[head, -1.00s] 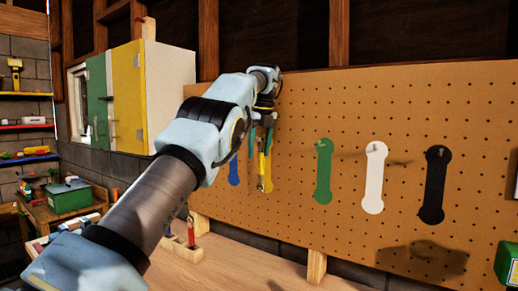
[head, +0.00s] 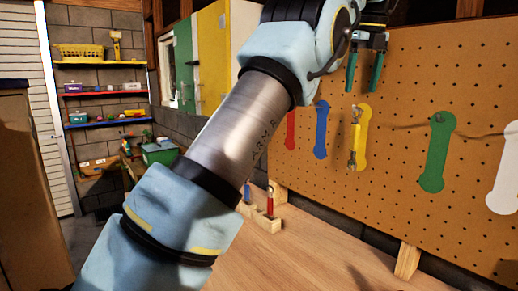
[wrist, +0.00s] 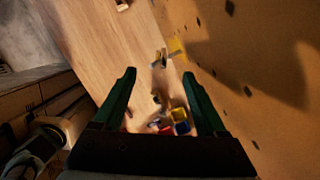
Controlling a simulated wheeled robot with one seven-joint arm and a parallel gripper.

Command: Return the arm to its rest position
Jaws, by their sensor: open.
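My gripper (head: 363,87) is at the upper right of the head view, in front of the pegboard. Its two green fingers are apart with nothing between them. In the wrist view my gripper (wrist: 159,75) also shows open and empty, with the bench top below and the pegboard on the right. My arm reaches from the bottom left up across the head view.
The pegboard (head: 463,110) carries red, blue, yellow, green and white tool shapes. A wrench (head: 353,145) hangs on the yellow shape (head: 363,130). A wooden holder (head: 265,222) with screwdrivers stands on the bench (head: 300,262).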

